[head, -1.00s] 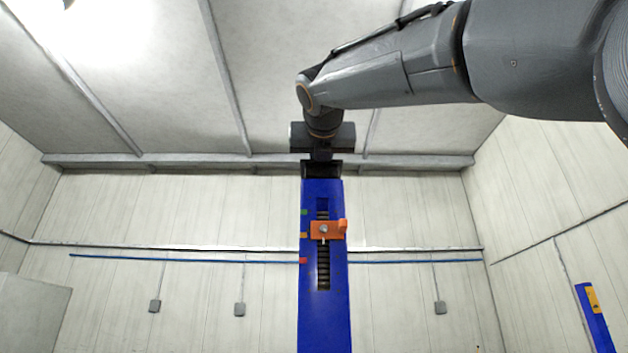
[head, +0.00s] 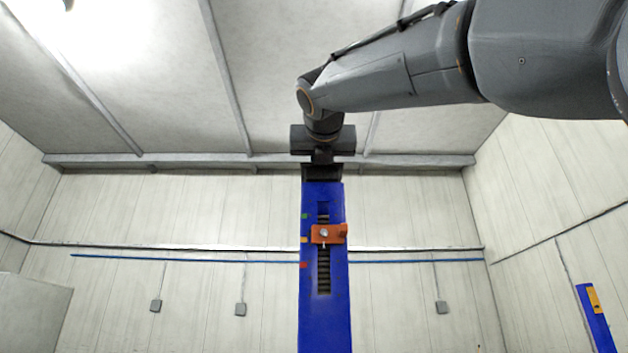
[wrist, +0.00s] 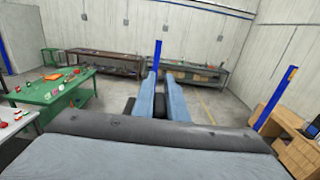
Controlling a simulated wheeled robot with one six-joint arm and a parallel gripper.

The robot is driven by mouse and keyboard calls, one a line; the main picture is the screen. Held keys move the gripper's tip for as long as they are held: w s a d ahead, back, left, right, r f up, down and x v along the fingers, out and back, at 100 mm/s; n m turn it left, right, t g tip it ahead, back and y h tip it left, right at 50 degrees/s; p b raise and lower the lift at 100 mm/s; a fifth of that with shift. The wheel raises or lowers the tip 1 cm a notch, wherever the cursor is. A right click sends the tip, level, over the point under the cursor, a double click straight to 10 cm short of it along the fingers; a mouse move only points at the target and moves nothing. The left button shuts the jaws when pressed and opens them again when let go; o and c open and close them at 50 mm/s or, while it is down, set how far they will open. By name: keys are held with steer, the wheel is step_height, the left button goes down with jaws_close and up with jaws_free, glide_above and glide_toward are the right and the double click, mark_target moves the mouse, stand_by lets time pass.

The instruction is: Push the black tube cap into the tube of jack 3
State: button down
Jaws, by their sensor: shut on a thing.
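The blue upright tube of a jack (head: 324,320) stands in the middle of the head view, with an orange carriage (head: 328,234) on its toothed slot. No number can be read on it. My gripper (head: 321,160) is straight above the tube's top. It is shut on a dark piece, taken as the black tube cap (head: 322,174), which appears at the tube's upper end. I cannot tell whether the cap is in the tube or only resting on it. In the wrist view my gripper (wrist: 161,76) shows two long blue-grey fingers; dark parts show between and beside them.
Another blue column (head: 596,318) with a yellow plate stands at the right. Open floor lies between.

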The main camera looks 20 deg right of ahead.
mark_target(322, 169)
steer(key=shift+f+b, duration=1.4)
steer(key=shift+f, duration=0.55)
steer(key=c, duration=1.7)
jaws_free()
steer(key=shift+s, duration=0.15)
steer(key=b+v, duration=0.4)
steer(key=b, duration=0.1)
steer(key=shift+s+a+f, duration=0.15)
steer(key=shift+s+a, duration=0.1)
steer(key=shift+s, duration=0.05)
steer(key=shift+b+v, duration=1.05)
steer(key=shift+v, duration=0.4)
steer(key=shift+d, duration=0.1)
